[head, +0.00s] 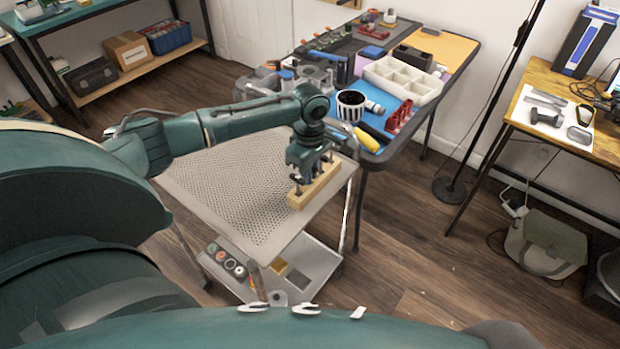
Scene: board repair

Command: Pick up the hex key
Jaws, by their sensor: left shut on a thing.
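A wooden block (318,188) sits on the right side of the perforated cart top. My left gripper (300,182) points down at the block, with its fingertips right at the block's left part. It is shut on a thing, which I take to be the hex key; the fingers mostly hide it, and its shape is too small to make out. Small dark upright pieces show at the block beside the fingers. I cannot tell whether the held piece is still seated in the block. My right gripper is not in view.
The cart's perforated top (225,190) is otherwise clear. Its lower tray (310,262) holds several round items. Behind stands a crowded table with a white compartment tray (403,78), a striped mug (350,105) and a yellow-handled tool (367,140). A wooden desk (555,85) is at right.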

